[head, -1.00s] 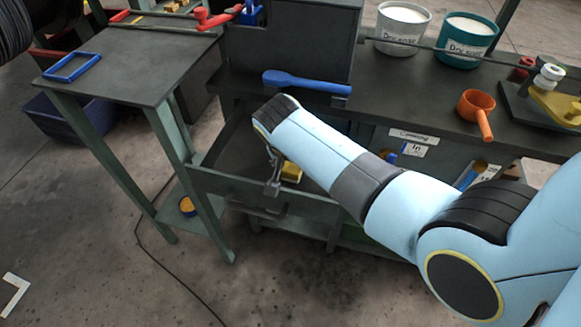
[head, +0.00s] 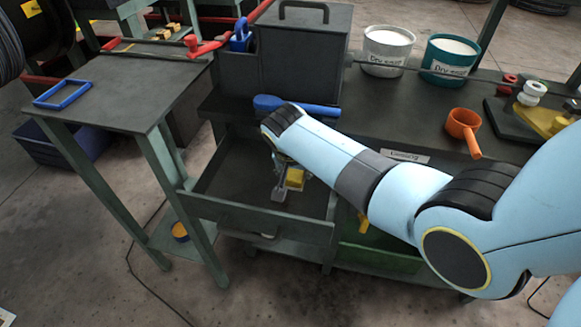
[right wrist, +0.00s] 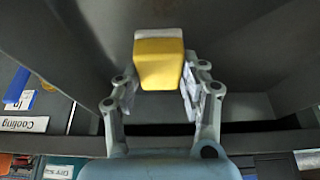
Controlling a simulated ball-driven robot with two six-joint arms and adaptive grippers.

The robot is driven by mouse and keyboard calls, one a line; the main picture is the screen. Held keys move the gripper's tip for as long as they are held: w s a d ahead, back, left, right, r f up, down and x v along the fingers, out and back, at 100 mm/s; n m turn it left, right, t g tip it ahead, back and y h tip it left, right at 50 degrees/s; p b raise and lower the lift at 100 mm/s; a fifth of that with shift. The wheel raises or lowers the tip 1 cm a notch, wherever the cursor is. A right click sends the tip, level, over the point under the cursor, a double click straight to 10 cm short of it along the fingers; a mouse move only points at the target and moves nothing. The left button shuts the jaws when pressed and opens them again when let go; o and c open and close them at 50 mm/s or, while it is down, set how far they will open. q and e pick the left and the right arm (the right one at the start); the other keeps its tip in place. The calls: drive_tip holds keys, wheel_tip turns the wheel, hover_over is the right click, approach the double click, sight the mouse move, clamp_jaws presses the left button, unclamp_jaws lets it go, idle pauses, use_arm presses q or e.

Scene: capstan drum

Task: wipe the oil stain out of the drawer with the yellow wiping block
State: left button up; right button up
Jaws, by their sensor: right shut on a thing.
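My right gripper (head: 284,183) is shut on the yellow wiping block (head: 295,179), with a finger on either side. The right wrist view shows the block (right wrist: 158,68) between the fingers (right wrist: 157,88), with a pale layer at its far end. The drawer (head: 262,222) is open, and the gripper and block are over its inside, towards the right side. I cannot tell whether the block touches the drawer floor. My left gripper is not in view.
A blue-handled tool (head: 300,105) lies on the bench just above the drawer. An orange cup (head: 463,126) and white (head: 388,52) and teal (head: 448,60) buckets stand on the bench. A side table (head: 110,95) with a blue frame (head: 62,93) stands left of the drawer.

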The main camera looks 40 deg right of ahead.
sight(293, 181)
drive_tip(key=shift+s+a+f+p, duration=0.1)
drive_tip(key=shift+s+a+p, duration=0.8)
drive_tip(key=shift+s+a, duration=0.55)
drive_tip(key=shift+s+a+p, duration=0.55)
drive_tip(key=shift+s+a, duration=0.15)
drive_tip(key=shift+a, duration=0.25)
drive_tip(key=shift+s+a+p, duration=0.55)
drive_tip(key=shift+s+a, duration=0.15)
drive_tip(key=shift+a, duration=0.2)
drive_tip(key=shift+s+a, duration=0.55)
drive_tip(key=shift+a, duration=0.1)
drive_tip(key=shift+w+d+b, duration=0.25)
drive_tip(key=shift+w+d, duration=0.95)
drive_tip(key=shift+d, duration=0.2)
drive_tip(key=shift+w+d+b, duration=0.25)
drive_tip(key=shift+w+d, duration=0.9)
drive_tip(key=shift+d, duration=0.2)
drive_tip(key=shift+w+d+b, duration=0.7)
drive_tip(key=shift+w+d, duration=0.35)
drive_tip(key=shift+d, duration=0.2)
